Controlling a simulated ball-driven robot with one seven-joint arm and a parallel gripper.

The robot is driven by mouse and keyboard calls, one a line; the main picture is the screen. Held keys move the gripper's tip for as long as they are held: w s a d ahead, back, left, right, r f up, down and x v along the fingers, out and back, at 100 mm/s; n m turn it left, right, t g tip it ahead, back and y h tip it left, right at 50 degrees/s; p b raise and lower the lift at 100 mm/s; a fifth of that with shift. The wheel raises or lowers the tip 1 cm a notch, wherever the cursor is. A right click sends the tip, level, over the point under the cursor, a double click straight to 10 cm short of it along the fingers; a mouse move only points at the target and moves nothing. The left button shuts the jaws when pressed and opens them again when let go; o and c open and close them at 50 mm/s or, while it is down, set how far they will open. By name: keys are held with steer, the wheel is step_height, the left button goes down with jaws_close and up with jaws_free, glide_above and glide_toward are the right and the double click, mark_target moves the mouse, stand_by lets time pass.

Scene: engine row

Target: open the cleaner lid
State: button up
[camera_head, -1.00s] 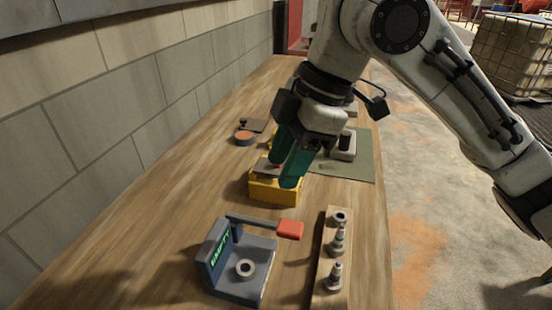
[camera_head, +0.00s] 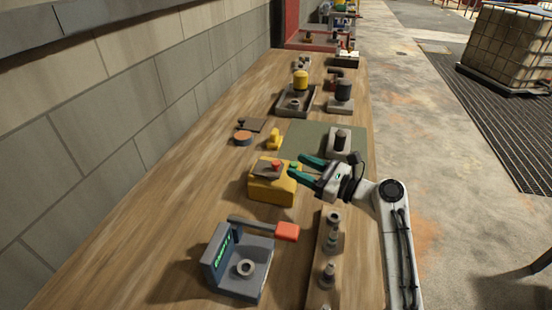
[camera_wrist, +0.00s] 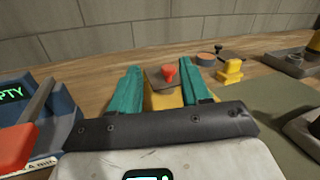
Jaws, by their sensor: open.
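A yellow box (camera_head: 270,188) with a grey lid (camera_head: 264,171) and a red knob (camera_head: 276,166) stands mid-table; it looks like the cleaner. The lid lies over its top and looks shut. My gripper (camera_head: 295,163) is open and empty, its green fingers pointing left at the box's upper right side. In the wrist view the red knob (camera_wrist: 169,74) and grey lid (camera_wrist: 155,80) show ahead, between the open fingers (camera_wrist: 159,66). Both fingers look clear of the knob. The fingers and gripper body hide part of the yellow box there.
A blue-grey fixture (camera_head: 240,275) with an EMPTY display and red-ended lever (camera_head: 287,232) stands in front. A wooden rack (camera_head: 322,270) holds metal parts near my arm. A green mat (camera_head: 305,137), small yellow part (camera_head: 274,140) and orange-topped disc (camera_head: 243,138) lie behind. Bare table is left.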

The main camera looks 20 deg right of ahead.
mark_target(279, 164)
steer(key=w+a+f, duration=0.1)
steer(key=w, duration=0.1)
steer(key=w+a+f+m, duration=0.1)
steer(key=w+a, duration=0.1)
steer(key=w, duration=0.1)
steer(key=w+a+f+m+h+p, duration=0.1)
steer(key=w, duration=0.2)
steer(key=shift+w+a+f, duration=0.1)
steer(key=shift+a, duration=0.05)
steer(key=shift+c, duration=0.5)
jaws_close()
